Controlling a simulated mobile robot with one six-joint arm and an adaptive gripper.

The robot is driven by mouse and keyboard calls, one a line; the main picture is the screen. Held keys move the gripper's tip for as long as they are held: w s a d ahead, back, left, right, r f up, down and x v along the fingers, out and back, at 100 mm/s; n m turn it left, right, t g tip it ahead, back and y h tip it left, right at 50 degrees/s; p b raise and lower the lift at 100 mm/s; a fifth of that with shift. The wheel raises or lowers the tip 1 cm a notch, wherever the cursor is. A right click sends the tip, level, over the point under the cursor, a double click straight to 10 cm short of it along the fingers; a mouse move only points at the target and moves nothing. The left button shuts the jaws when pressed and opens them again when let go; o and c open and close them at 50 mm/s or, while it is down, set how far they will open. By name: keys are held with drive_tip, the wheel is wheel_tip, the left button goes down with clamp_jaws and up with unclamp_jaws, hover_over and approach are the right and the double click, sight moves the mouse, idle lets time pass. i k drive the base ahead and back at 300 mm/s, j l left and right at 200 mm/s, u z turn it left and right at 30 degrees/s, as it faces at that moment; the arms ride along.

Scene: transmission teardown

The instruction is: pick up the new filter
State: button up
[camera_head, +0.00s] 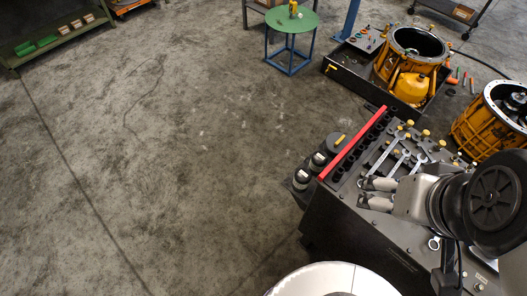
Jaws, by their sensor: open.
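My gripper (366,193) is at the right, over the dark tool cart (345,235). Its two grey fingers point left and are apart, with nothing visible between them. Two dark cylinders with light bands, one (302,179) nearer and one (319,160) farther, stand at the cart's left edge, left of my gripper. A wider dark round part (335,143) with a yellow piece on it is just beyond them. These may be filters, but I cannot tell which thing is the new filter. My arm hides part of the cart top.
A red bar (352,143), dark sockets (368,141) and wrenches (387,153) lie on the cart. A green round stool (292,18) holds a small yellow object (293,9). Orange housings (412,60) stand at the upper right. The floor on the left is clear.

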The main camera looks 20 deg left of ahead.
sight(318, 160)
drive_tip(key=j+u, duration=0.1)
drive_tip(key=j, duration=0.2)
drive_tip(key=z, duration=1.7)
drive_tip(key=u, duration=1.65)
drive_tip(key=i+j+z, duration=0.35)
drive_tip(key=i+j, duration=0.2)
